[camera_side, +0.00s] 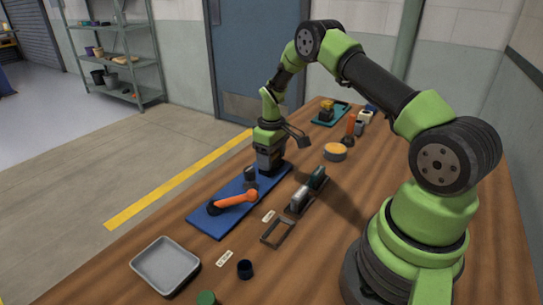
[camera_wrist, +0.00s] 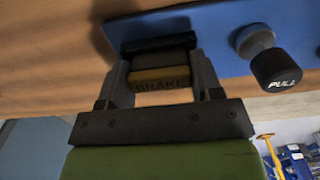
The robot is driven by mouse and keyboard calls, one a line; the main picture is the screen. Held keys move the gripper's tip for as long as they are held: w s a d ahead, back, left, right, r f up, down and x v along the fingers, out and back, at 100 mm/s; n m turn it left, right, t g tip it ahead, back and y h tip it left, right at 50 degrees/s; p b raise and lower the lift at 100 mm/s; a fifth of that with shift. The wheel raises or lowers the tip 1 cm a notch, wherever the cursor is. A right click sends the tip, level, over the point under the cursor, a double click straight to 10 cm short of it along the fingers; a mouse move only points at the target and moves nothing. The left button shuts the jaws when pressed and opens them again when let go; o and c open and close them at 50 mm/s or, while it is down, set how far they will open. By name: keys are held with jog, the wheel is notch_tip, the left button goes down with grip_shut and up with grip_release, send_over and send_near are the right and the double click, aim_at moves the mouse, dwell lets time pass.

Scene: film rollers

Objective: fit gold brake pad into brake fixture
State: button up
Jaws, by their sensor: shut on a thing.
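In the side view my gripper (camera_side: 269,165) is low over the far end of the blue board (camera_side: 213,222), and the pad is hidden there. The board carries a dark knob, marked PULL in the wrist view (camera_wrist: 275,68), and an orange lever (camera_side: 235,199).
A dark holder with grey and green cylinders (camera_side: 306,190) stands right of the board. Near it are an empty dark frame (camera_side: 278,232), an orange-topped round tin (camera_side: 335,152) and a grey tray (camera_side: 166,265). A teal tray (camera_side: 330,119) is at the far end.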

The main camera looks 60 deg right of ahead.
jog(key=o, duration=1.3)
jog(key=shift+r, duration=3.45)
